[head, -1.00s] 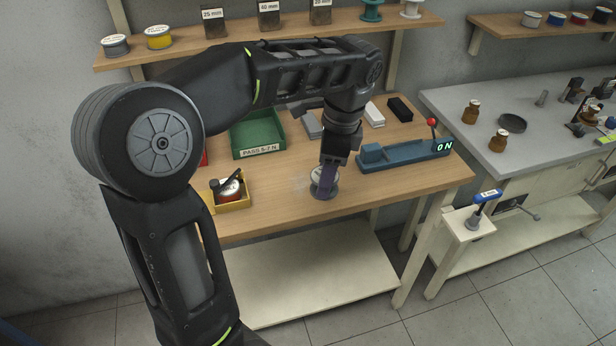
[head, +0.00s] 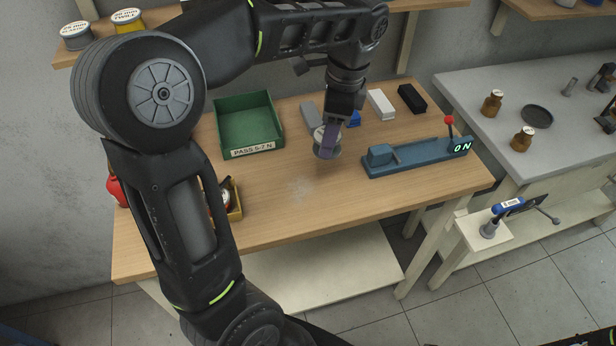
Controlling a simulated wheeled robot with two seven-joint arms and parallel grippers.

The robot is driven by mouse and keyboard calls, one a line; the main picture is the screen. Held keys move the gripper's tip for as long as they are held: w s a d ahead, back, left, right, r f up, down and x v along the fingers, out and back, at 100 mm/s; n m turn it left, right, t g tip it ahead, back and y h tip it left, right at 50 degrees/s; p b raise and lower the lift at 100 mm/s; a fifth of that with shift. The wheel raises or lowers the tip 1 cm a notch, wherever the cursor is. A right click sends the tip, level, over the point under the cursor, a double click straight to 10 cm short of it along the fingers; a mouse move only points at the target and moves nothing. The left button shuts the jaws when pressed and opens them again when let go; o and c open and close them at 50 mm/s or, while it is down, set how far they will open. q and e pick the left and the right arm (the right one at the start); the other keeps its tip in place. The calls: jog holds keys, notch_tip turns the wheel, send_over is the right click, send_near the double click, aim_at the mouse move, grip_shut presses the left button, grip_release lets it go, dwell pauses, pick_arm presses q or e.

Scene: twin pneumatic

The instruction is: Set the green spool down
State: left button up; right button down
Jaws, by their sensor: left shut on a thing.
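My left gripper (head: 330,137) is shut on a spool (head: 326,150) with a pale, greyish rim. The fingers cover part of it, and no green shows clearly on it. The spool is over the wooden workbench (head: 270,215), left of the blue tester. Whether it touches the bench top or hangs just above it, I cannot tell. My right gripper is not in view.
The blue tester (head: 420,154) with a red-knobbed lever stands to the right. A green tray (head: 250,128) labelled PASS 5-7 N sits behind left. White (head: 381,104) and black (head: 411,98) blocks lie at the back. The front middle of the bench is clear.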

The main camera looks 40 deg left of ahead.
pick_arm(q)
send_over(322, 180)
jog(key=shift+w+d+f, duration=0.1)
jog(key=shift+d+f, duration=0.1)
jog(key=shift+f, duration=1.4)
jog(key=shift+w+d+f, duration=0.1)
jog(key=shift+d+f, duration=0.05)
jog(key=shift+f, duration=1.4)
jog(key=shift+f+p, duration=0.3)
jog(key=shift+f, duration=1.55)
jog(key=shift+f, duration=0.2)
jog(key=o, duration=1.5)
jog(key=shift+r, duration=0.15)
jog(key=r, duration=0.4)
jog(key=d+r, duration=0.1)
jog(key=r, duration=0.3)
jog(key=w+r, duration=0.1)
jog(key=r, duration=0.3)
jog(key=shift+d+p, duration=0.25)
jog(key=shift+p, duration=0.1)
